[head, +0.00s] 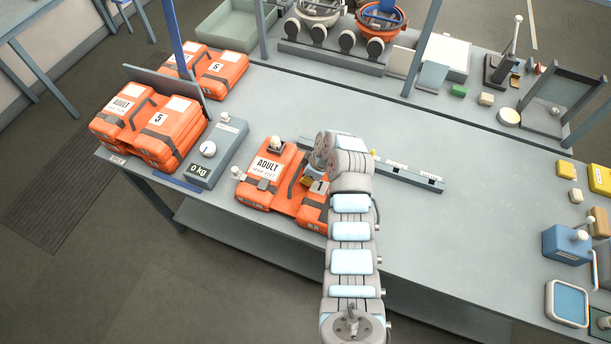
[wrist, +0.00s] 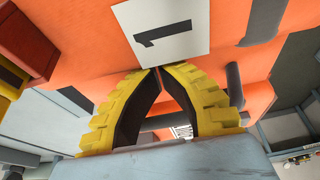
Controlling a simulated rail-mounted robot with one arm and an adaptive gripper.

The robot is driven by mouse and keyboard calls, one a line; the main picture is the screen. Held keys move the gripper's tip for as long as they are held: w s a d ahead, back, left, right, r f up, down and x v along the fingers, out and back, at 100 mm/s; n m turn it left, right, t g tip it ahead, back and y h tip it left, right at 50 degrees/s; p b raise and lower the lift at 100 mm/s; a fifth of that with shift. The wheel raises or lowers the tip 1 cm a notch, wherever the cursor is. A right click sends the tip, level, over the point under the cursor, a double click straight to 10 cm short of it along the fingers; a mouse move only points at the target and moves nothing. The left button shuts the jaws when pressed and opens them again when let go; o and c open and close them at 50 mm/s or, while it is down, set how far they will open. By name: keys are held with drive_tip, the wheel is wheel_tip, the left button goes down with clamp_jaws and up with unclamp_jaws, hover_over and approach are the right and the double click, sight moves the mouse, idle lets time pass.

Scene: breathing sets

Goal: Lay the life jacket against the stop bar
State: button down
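The orange life jacket (head: 262,188), marked ADULT, lies flat on the grey bench near its front edge. Its white card with a 1 fills the top of the wrist view (wrist: 162,30). The grey stop bar (head: 425,181) with small labels lies behind and to the right of the jacket; my arm hides part of the gap between them. My gripper (wrist: 158,72) has yellow ribbed fingers with dark inner pads. Its tips meet at the lower edge of the card, over the jacket. I see nothing clearly pinched between them. In the head view my gripper (head: 309,181) is partly hidden by my wrist.
A grey scale (head: 216,155) reading 0 kg stands left of the jacket. More orange jackets (head: 160,130) are stacked farther left. The bench (head: 470,225) is clear right of my arm, up to a blue box (head: 566,245).

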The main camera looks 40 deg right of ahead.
drive_tip(key=p+v, duration=0.2)
drive_tip(key=v, duration=0.8)
drive_tip(key=shift+d, duration=0.15)
